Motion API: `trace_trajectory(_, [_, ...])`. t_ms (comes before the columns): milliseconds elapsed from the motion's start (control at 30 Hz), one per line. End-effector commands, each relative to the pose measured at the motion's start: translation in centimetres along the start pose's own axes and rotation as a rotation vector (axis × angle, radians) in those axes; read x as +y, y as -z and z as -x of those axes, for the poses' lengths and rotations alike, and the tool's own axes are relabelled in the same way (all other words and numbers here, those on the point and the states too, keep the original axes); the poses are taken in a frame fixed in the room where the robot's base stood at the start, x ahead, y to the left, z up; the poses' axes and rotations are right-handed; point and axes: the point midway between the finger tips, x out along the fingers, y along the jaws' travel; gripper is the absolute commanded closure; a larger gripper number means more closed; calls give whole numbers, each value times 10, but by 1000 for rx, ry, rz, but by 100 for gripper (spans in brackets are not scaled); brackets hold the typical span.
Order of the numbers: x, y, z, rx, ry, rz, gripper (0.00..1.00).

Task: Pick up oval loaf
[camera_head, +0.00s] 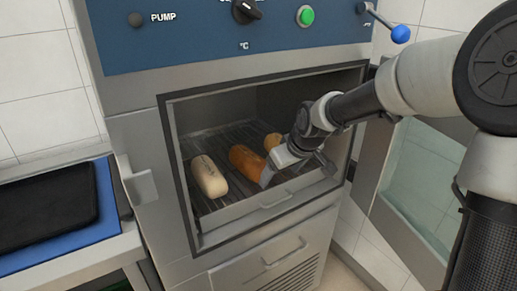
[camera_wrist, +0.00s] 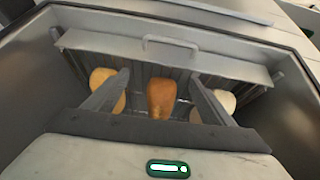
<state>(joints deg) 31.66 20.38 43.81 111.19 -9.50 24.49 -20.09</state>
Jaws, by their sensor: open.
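Three loaves lie on the rack inside the open oven. A pale, long loaf with dark marks (camera_head: 209,177) is at the left in the head view, and a brown oval loaf (camera_head: 243,159) lies in the middle. A golden loaf (camera_head: 272,141) is behind, partly hidden by my gripper (camera_head: 290,172). My gripper is open and empty inside the oven mouth, by the brown loaf's near right end. In the wrist view, the brown loaf (camera_wrist: 161,98) shows between my spread fingers (camera_wrist: 159,80), the golden loaf (camera_wrist: 103,80) at left and the pale loaf (camera_wrist: 226,100) at right.
The oven's frame and front sill (camera_head: 262,208) surround the opening closely. The oven door (camera_head: 408,190) stands open at the right. A dark tray (camera_head: 45,208) lies on a blue mat on the left table. A lower drawer handle (camera_head: 286,254) sticks out below.

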Motion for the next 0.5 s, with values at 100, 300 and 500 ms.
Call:
trace_trajectory(100, [-12, 12, -10, 30, 57, -22, 23])
trace_trajectory(300, [-19, 38, -28, 41, 73, -22, 23])
trace_trajectory(500, [-19, 76, -50, 39, 72, -23, 23])
